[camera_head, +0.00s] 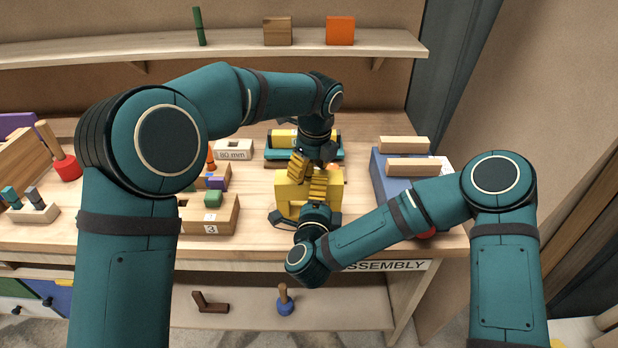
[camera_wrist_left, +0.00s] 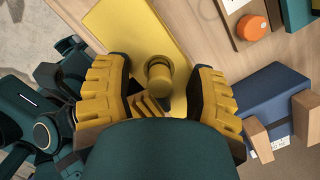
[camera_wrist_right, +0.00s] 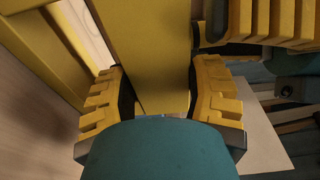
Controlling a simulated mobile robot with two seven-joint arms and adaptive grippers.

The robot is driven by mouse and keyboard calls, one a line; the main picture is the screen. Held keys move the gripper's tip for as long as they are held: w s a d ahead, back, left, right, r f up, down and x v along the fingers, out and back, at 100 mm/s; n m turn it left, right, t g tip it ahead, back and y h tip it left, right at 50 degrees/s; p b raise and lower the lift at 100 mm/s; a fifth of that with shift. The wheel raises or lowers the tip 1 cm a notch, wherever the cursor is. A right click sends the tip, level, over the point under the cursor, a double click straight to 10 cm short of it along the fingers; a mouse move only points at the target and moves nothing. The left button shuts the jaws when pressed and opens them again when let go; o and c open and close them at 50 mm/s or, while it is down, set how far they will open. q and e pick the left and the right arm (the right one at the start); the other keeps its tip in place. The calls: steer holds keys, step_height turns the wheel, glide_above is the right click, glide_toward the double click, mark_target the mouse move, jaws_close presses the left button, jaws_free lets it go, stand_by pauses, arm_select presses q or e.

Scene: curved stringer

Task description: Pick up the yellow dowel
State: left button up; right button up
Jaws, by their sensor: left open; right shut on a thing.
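The yellow dowel (camera_wrist_left: 158,75) shows in the left wrist view as a short round peg standing out of a flat yellow piece (camera_wrist_left: 135,35). My left gripper (camera_wrist_left: 160,95) is open, with one finger on each side of the dowel; I cannot tell whether they touch it. In the head view my left gripper (camera_head: 308,165) comes down over the yellow piece (camera_head: 285,197), and the dowel is hidden. My right gripper (camera_wrist_right: 160,100) is shut on a yellow part (camera_wrist_right: 145,50) of that piece. In the head view my right gripper (camera_head: 318,185) reaches it from the front.
A teal tray (camera_head: 275,155) with a yellow cylinder (camera_head: 283,137) stands behind. A blue box (camera_head: 382,175) with wooden blocks (camera_head: 405,143) is to the right. Wooden block holders (camera_head: 215,215) stand to the left. A shelf (camera_head: 225,43) runs along the back.

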arm_select(q)
jaws_close()
steer(key=shift+r, duration=0.15)
step_height(320, 180, up, 10)
steer(key=shift+f, duration=0.1)
arm_select(e)
steer(key=o, duration=1.5)
steer(key=shift+o, duration=0.2)
steer(key=shift+s, duration=0.15)
steer(key=shift+s+a, duration=0.2)
steer(key=shift+s, duration=1)
steer(key=shift+s+a, duration=0.15)
steer(key=shift+s, duration=1)
